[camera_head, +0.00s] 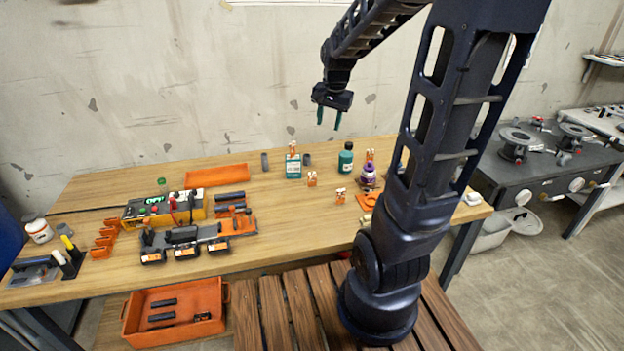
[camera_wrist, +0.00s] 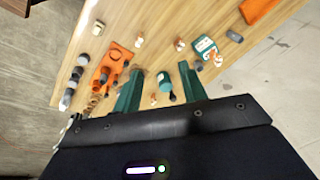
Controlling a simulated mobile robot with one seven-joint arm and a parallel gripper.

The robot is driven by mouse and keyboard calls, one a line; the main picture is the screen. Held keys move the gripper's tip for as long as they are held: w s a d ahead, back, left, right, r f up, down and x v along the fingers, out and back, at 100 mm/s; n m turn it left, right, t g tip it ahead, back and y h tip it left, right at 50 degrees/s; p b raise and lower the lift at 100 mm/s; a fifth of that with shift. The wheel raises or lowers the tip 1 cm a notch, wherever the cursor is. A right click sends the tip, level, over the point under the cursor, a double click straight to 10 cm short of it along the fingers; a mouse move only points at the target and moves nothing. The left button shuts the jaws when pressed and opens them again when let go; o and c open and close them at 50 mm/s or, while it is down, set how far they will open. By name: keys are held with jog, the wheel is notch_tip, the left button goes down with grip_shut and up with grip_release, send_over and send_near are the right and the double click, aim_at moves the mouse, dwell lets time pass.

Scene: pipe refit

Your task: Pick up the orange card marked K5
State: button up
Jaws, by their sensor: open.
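Several small orange-and-white pieces that may be cards stand on the wooden table: one in the middle (camera_head: 312,180), one nearer the front (camera_head: 340,196), one at the teal box (camera_head: 293,147) and one by the purple bottle (camera_head: 370,154). Their markings are too small to read, so I cannot tell which is K5. Two such pieces show in the wrist view, one left of centre (camera_wrist: 139,43) and one further right (camera_wrist: 180,45). My gripper (camera_head: 329,122) is open and empty, raised well above the back of the table. Its green fingers also show in the wrist view (camera_wrist: 159,72).
A teal box (camera_head: 293,168), a green bottle (camera_head: 345,160) and a purple bottle (camera_head: 368,175) stand near the pieces. An orange tray (camera_head: 217,175) and a yellow device (camera_head: 165,212) lie left.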

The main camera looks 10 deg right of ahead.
jog(key=w+f+m+g, duration=0.1)
jog(key=w+f+m, duration=0.4)
jog(key=w+f, duration=0.55)
jog(key=m+g, duration=0.2)
jog(key=m, duration=0.2)
send_near(312, 177)
jog(key=shift+w+a+f, duration=0.25)
jog(key=shift+w+f, duration=0.05)
notch_tip(312, 177, down, 6)
jog(key=shift+r, duration=0.1)
jog(key=shift+d+f, duration=0.1)
jog(key=shift+f, duration=1.25)
jog(key=shift+d+f, duration=0.15)
jog(key=shift+f, duration=1.2)
grip_shut()
